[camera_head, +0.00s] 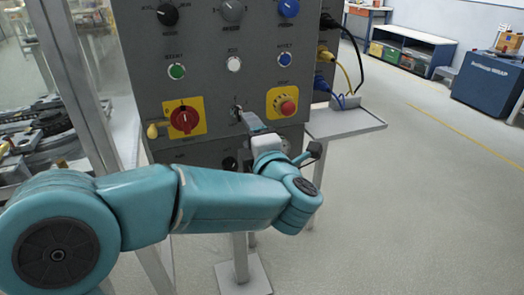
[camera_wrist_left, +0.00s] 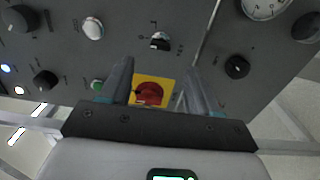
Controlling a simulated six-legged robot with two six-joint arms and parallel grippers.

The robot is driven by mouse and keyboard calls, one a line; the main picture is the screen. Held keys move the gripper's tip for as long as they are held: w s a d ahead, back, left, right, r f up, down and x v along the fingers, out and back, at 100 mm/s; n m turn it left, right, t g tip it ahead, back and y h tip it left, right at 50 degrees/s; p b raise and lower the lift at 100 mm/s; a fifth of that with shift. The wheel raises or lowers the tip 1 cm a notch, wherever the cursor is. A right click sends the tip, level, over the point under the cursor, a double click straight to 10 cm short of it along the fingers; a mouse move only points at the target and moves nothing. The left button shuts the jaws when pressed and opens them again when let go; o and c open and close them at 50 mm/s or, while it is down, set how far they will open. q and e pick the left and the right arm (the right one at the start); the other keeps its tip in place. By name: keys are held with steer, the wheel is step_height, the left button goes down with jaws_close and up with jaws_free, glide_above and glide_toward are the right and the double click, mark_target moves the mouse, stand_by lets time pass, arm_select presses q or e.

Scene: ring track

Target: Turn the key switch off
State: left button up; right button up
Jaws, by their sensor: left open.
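The key switch (camera_head: 236,113) sits on the grey control panel, between a red rotary switch on a yellow plate (camera_head: 184,118) and a red mushroom button on yellow (camera_head: 286,106). In the left wrist view the key switch (camera_wrist_left: 160,41) is dark and silver and lies just beyond the fingertips; its exact setting is too small to read. My left gripper (camera_head: 243,114) is in front of the panel close to the key switch. In the left wrist view its fingers (camera_wrist_left: 158,72) are apart with nothing held between them. My right gripper is not in view.
The red rotary switch also shows in the left wrist view (camera_wrist_left: 149,93). Green (camera_head: 177,71), white (camera_head: 234,64) and blue (camera_head: 285,59) buttons sit above. A side shelf (camera_head: 345,122) with plugged cables juts out at right. Open floor lies to the right.

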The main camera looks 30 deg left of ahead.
arm_select(q)
steer(key=v, duration=0.7)
steer(key=shift+s+d, duration=0.2)
steer(key=shift+d, duration=0.05)
